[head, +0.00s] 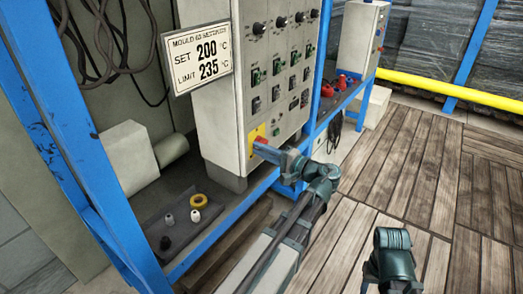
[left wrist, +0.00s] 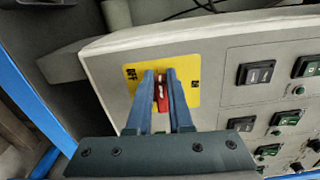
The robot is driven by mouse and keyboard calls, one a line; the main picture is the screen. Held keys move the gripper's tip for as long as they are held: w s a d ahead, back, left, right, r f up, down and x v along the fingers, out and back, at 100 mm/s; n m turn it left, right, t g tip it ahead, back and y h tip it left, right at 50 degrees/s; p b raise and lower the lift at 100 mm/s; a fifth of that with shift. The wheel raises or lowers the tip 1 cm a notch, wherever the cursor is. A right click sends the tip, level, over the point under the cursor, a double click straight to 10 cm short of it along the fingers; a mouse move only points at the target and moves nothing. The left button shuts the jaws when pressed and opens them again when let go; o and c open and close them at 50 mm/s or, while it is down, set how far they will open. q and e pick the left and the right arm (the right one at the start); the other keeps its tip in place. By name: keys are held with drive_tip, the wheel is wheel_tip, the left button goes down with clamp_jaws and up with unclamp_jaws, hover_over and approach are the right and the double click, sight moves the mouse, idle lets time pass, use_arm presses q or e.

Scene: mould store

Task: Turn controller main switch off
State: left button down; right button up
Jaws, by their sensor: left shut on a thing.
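The controller (head: 232,95) is a tall pale grey cabinet on a blue-framed bench. Its main switch has a yellow plate (head: 256,131) near the cabinet's lower left front corner. In the left wrist view the plate (left wrist: 190,74) bears OFF at its left edge and a partly readable label at its right. The red switch handle (left wrist: 163,92) lies between the two labels, gripped by the two blue fingers of my left gripper (left wrist: 162,84). In the head view my left gripper (head: 264,148) reaches the plate from the lower right. My right gripper is not in view.
Rows of black and green switches (head: 280,68) cover the cabinet front beside the main switch. A sign (head: 201,58) reads SET 200, LIMIT 235. A dark tray (head: 175,232) with small parts is at left. Wooden floor (head: 420,165) is open at right.

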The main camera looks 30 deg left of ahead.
use_arm(q)
drive_tip(key=shift+w+n, duration=0.25)
drive_tip(key=shift+n, duration=0.15)
drive_tip(key=c, duration=0.8)
unclamp_jaws()
drive_tip(key=shift+s+f, duration=0.1)
drive_tip(key=d, duration=0.9)
drive_tip(key=s+d, duration=0.1)
drive_tip(key=d, duration=0.3)
drive_tip(key=shift+d, duration=0.4)
